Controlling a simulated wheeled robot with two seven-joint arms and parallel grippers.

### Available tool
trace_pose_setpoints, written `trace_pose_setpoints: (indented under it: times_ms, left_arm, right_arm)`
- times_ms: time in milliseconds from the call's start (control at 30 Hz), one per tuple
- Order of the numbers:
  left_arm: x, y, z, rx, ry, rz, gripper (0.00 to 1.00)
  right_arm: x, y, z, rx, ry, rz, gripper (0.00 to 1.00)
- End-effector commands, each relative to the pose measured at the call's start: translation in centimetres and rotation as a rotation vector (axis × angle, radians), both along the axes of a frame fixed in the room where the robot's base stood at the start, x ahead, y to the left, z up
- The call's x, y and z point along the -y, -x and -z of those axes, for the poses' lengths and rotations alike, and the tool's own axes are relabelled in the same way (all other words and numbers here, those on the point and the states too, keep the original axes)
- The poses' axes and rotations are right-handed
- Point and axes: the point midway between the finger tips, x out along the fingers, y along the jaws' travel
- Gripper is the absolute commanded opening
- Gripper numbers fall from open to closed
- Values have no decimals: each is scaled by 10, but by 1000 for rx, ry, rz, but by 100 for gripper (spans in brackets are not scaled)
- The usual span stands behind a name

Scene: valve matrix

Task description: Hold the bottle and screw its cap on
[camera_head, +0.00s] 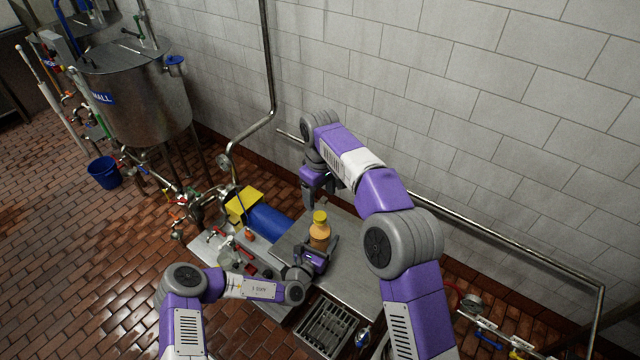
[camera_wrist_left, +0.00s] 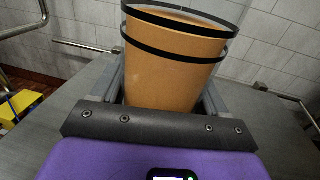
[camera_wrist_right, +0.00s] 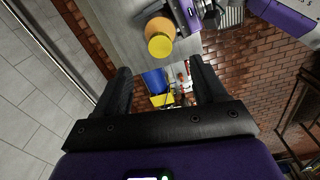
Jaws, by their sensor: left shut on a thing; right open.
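The orange bottle (camera_head: 319,236) stands upright on the metal table, with the yellow cap (camera_head: 320,217) on top of its neck. I cannot tell how tight the cap is. My left gripper (camera_head: 316,256) is shut around the bottle's body; the left wrist view shows the orange body with dark bands (camera_wrist_left: 175,60) between the fingers. My right gripper (camera_head: 313,202) is open and empty, above and a little behind the bottle. In the right wrist view the yellow cap (camera_wrist_right: 160,46) lies beyond the open fingers (camera_wrist_right: 160,90), apart from them.
A drain grate (camera_head: 326,327) is in front. A wall pipe (camera_head: 480,235) runs behind. A steel tank (camera_head: 140,100) and blue bucket (camera_head: 104,172) stand at the far left.

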Motion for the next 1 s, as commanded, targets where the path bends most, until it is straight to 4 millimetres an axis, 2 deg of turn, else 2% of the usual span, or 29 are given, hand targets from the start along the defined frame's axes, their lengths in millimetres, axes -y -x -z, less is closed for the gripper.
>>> trace_pose_setpoints:
  times_ms: [67, 300, 667, 700, 867, 1000]
  left_arm:
    - [0, 0, 0, 1, 0, 0, 0]
    - [0, 0, 0, 1, 0, 0, 0]
    - [0, 0, 0, 1, 0, 0, 0]
    - [0, 0, 0, 1, 0, 0, 77]
    - [0, 0, 0, 1, 0, 0, 100]
    - [0, 0, 0, 0, 0, 0, 100]
  right_arm:
    - [-1, 0, -17, 4, -2, -2, 71]
    - [0, 0, -38, 1, -1, -1, 71]
    - [0, 1, -42, -1, 0, -1, 71]
    - [0, 1, -42, -1, 0, -1, 71]
    - [0, 0, -42, -1, 0, -1, 71]
    - [0, 0, -42, -1, 1, -1, 71]
